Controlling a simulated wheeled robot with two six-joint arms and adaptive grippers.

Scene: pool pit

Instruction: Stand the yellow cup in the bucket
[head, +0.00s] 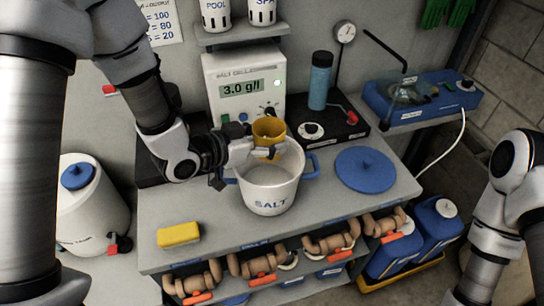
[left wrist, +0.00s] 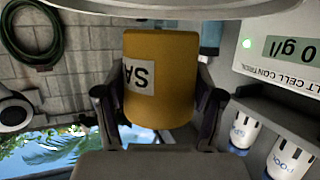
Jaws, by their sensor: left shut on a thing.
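The yellow cup (head: 268,128) is held upright over the mouth of the white bucket (head: 270,197) marked SALT, which stands on the grey bench. My left gripper (head: 266,151) is shut on the cup, coming in from the left. In the left wrist view the cup (left wrist: 162,70) sits between the two fingers (left wrist: 160,108), and its label appears upside down. The cup's lower end is close to the bucket's rim; I cannot tell exactly how high it is. My right gripper is out of view; only part of the right arm shows at the right.
A blue lid (head: 365,169) lies right of the bucket, and a yellow sponge (head: 178,235) lies at front left. Behind stand the salt cell controller (head: 243,88) and a blue bottle (head: 319,80). Blue handles stick out from the bucket.

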